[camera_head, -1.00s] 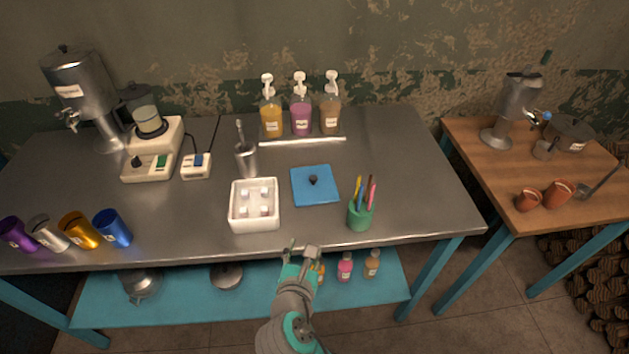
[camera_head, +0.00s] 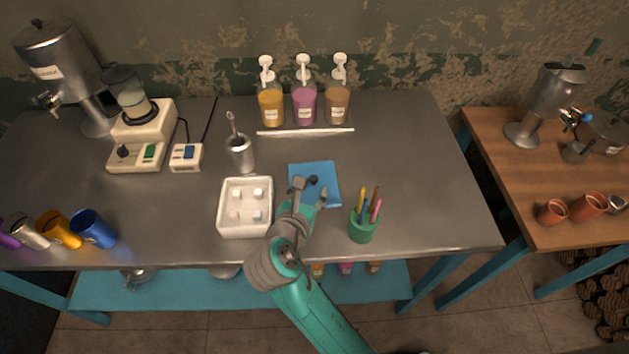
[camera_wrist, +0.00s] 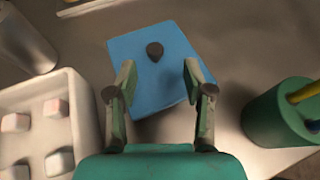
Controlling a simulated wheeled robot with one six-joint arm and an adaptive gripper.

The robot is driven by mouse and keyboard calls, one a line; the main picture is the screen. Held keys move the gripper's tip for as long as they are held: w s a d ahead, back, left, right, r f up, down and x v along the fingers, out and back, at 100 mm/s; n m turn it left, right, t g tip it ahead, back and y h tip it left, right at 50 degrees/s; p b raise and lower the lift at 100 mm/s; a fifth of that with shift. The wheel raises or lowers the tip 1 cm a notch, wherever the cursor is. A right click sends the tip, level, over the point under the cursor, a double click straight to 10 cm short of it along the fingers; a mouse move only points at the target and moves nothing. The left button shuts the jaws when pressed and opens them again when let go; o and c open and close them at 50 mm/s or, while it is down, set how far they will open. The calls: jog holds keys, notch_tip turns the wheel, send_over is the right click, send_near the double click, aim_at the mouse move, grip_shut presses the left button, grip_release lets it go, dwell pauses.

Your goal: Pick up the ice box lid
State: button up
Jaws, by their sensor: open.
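The ice box lid is a flat blue square (camera_head: 327,175) with a small dark knob, lying on the metal table right of the ice box. In the wrist view the lid (camera_wrist: 150,85) lies ahead of my gripper, its knob (camera_wrist: 154,51) beyond the fingertips and roughly centred between them. My gripper (camera_head: 311,190) is open and empty above the lid's near part; the wrist view shows its two fingers (camera_wrist: 159,75) spread apart. The white ice box (camera_head: 245,233) stands open with several ice cubes inside. In the head view my gripper hides part of the lid.
A green cup (camera_head: 362,229) with colourful sticks stands close on the right of the lid. A metal cup (camera_head: 241,155) stands behind the ice box. Three pump bottles (camera_head: 304,108) stand on a tray at the back.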

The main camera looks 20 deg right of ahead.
aim_at(313, 178)
jog(key=shift+w+a+x, duration=0.15)
jog(key=shift+x, duration=1.6)
jog(key=shift+w+a+x, duration=0.1)
jog(key=shift+a+x, duration=0.05)
jog(key=shift+x, duration=1.6)
grip_shut()
